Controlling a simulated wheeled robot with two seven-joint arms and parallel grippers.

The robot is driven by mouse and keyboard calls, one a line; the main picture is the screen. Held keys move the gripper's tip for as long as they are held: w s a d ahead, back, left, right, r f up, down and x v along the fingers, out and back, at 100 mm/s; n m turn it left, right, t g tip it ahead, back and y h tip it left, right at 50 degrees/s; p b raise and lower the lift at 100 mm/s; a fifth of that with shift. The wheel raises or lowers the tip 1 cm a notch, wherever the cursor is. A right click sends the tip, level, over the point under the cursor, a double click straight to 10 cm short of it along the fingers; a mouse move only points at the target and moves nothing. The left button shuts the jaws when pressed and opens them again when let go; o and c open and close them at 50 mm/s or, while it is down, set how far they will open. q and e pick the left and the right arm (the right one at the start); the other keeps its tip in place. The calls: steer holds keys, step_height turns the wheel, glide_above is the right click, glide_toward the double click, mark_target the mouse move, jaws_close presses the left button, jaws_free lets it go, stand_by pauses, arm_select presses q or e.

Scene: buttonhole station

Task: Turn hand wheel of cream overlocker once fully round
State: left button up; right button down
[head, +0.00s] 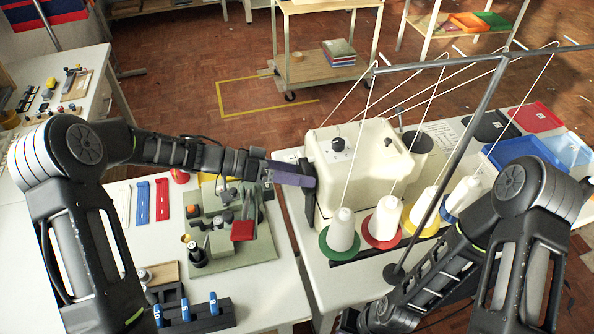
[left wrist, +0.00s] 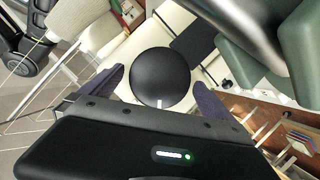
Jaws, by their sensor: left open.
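The cream overlocker (head: 362,160) stands on the white table in the head view. Its black hand wheel (head: 307,190) is on the left side of the body, partly covered by my left gripper (head: 308,181). In the left wrist view the hand wheel (left wrist: 160,76) is a round black disc, seen face on, with a small white mark at its lower rim. The purple fingers of my left gripper (left wrist: 158,95) are spread wide, one on each side of the wheel. I cannot tell whether either finger touches it. My right arm shows at the right, but its gripper does not.
A green-based fixture (head: 232,228) lies left of the machine. A blue tray (head: 528,152) is at the right.

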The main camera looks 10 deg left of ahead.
arm_select(q)
steer(key=shift+d+f, duration=0.1)
steer(key=shift+c, duration=0.3)
steer(key=c, duration=1.2)
